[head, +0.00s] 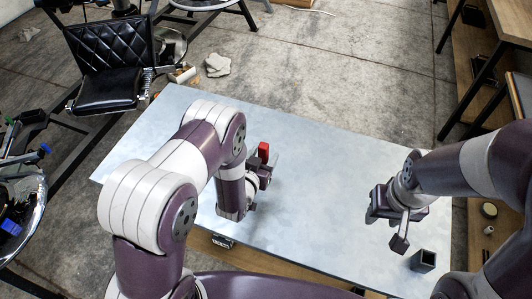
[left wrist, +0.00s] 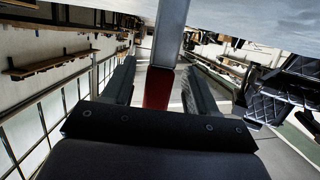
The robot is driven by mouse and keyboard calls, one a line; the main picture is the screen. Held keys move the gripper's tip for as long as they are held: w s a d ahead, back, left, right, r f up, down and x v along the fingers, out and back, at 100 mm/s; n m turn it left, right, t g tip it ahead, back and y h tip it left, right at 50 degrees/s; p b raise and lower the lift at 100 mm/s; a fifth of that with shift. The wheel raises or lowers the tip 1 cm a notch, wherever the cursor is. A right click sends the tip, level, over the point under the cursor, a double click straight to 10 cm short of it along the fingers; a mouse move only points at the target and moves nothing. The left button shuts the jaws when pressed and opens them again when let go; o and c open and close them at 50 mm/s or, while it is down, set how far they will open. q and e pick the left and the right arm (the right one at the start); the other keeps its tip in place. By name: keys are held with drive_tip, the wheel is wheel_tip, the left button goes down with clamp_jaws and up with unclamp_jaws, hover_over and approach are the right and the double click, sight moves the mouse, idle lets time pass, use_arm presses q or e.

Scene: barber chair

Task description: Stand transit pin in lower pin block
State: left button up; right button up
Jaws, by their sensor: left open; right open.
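A bar with a red end (head: 263,150), which looks like the transit pin, is by my left gripper (head: 266,172) near the table's middle. In the left wrist view its red part (left wrist: 157,88) lies between the two spread fingers of my left gripper (left wrist: 160,84), and its grey shaft (left wrist: 171,35) runs to the top edge. The left gripper is open around it; I cannot tell whether either finger touches it. A small dark square block with a hollow top (head: 423,261), likely the lower pin block, sits at the table's front right. My right gripper (head: 396,225) is open and empty, behind and left of that block.
The pale grey table (head: 310,150) is mostly bare between the two grippers. A small dark item (head: 222,240) is at its front edge. A black barber chair (head: 107,75) stands beyond the left end. Wooden shelving (head: 475,60) stands to the right.

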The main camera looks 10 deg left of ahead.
use_arm(q)
drive_tip(key=shift+s+r, duration=0.15)
drive_tip(key=shift+s, duration=0.1)
drive_tip(key=shift+c, duration=0.6)
drive_tip(key=c, duration=0.5)
drive_tip(key=shift+w+d+f, duration=0.1)
drive_tip(key=shift+w+f, duration=0.1)
drive_tip(key=shift+w, duration=0.1)
clamp_jaws()
drive_tip(key=shift+s, duration=0.15)
